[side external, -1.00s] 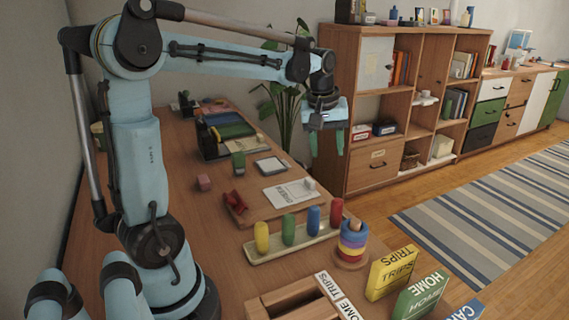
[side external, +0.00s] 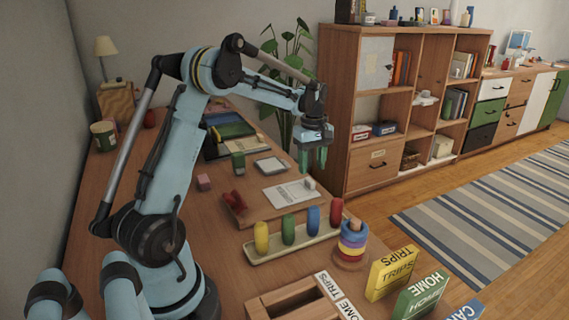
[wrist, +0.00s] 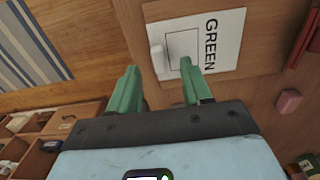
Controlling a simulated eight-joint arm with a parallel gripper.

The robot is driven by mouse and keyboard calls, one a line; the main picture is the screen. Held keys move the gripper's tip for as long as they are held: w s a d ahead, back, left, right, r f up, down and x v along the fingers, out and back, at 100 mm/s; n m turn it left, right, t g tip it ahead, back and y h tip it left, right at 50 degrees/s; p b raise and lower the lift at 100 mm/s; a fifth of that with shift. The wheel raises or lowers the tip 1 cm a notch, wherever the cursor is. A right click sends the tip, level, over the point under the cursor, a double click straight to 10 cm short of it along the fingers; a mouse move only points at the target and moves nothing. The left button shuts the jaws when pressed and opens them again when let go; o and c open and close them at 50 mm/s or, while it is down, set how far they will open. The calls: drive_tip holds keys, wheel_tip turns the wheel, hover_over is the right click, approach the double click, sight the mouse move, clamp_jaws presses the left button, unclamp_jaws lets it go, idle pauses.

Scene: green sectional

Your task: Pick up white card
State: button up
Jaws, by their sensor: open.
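A white card (side external: 290,192) lies flat on the wooden table near its far right edge. In the wrist view the white card (wrist: 222,45) shows the word GREEN and a square outline. A small white upright piece (side external: 309,183) stands at the card's edge; it also shows in the wrist view (wrist: 158,60). My gripper (side external: 312,160) has green fingers pointing down and hangs above the table edge, apart from the card. In the wrist view my gripper (wrist: 158,68) is open and empty, with one fingertip overlapping the card's edge in the picture.
A rack with coloured pegs (side external: 290,250) and a ring stack (side external: 352,245) stand in front of the card. A red piece (side external: 234,199) on a board and a pink block (side external: 203,182) lie left. A pale framed tile (side external: 270,165) lies behind. A shelf (side external: 350,100) stands beyond.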

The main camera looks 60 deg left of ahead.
sight(311, 181)
drive_tip(key=shift+w+a+f, duration=0.1)
drive_tip(key=shift+a+f, duration=0.05)
drive_tip(key=shift+f, duration=1.3)
drive_tip(key=shift+w+a+f, duration=0.1)
drive_tip(key=shift+a+f, duration=0.05)
drive_tip(key=shift+f, duration=1.3)
drive_tip(key=shift+c, duration=0.5)
clamp_jaws()
